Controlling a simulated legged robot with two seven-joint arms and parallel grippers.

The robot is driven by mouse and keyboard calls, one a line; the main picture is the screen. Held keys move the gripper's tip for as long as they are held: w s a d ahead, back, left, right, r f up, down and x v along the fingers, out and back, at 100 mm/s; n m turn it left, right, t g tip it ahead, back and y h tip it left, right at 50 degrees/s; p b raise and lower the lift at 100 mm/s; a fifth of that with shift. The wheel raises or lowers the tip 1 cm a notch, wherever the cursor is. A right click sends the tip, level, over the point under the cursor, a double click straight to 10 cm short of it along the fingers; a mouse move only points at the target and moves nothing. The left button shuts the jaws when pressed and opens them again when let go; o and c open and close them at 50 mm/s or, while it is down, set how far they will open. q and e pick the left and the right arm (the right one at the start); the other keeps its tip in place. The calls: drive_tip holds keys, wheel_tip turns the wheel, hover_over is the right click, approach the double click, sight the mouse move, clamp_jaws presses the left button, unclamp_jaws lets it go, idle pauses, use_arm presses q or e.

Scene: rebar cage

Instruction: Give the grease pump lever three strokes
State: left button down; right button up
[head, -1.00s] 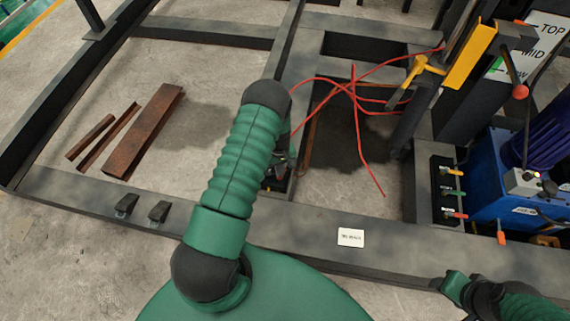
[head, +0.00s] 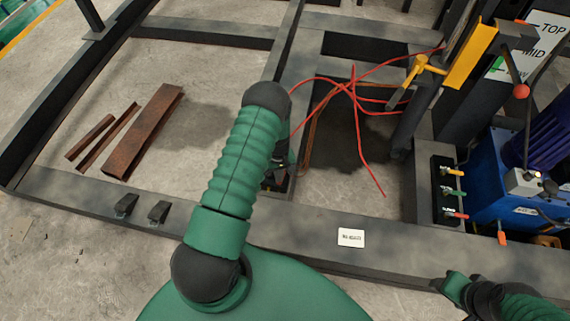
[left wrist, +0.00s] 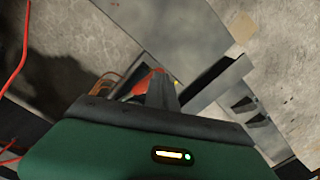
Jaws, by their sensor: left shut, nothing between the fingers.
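My left gripper is shut and empty; its dark fingers (left wrist: 162,90) show in the left wrist view. A red-orange handle-like part (left wrist: 145,84), possibly the pump lever, lies right beside the fingers. I cannot tell whether they touch. In the head view, my left forearm covers most of this gripper (head: 277,178), which is low by the frame's front beam. The pump body is not clearly visible there. A separate dark lever with a red ball (head: 521,91) stands at the upper right. My right gripper (head: 456,287) is at the lower right, its fingers unclear.
A dark steel frame (head: 400,238) surrounds open floor. Red hoses (head: 355,100) and an orange-brown line (head: 312,115) lie right of my left arm. A blue unit (head: 495,185) and valve block (head: 447,190) stand right. Rusty steel pieces (head: 145,130) lie left.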

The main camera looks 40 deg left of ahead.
use_arm(q)
drive_tip(key=shift+s+f, duration=0.15)
drive_tip(key=shift+f, duration=0.15)
drive_tip(key=shift+d, duration=0.1)
drive_tip(key=shift+s+d+f+b, duration=0.15)
drive_tip(key=shift+s+f+b, duration=0.2)
drive_tip(key=shift+f, duration=0.25)
drive_tip(key=shift+s+d+f, duration=0.2)
drive_tip(key=shift+s+f, duration=0.1)
drive_tip(key=shift+f, duration=0.3)
drive_tip(key=shift+s+d+f+b, duration=0.15)
drive_tip(key=shift+s+f+b, duration=0.15)
drive_tip(key=shift+f+b, duration=0.25)
drive_tip(key=shift+f, duration=0.15)
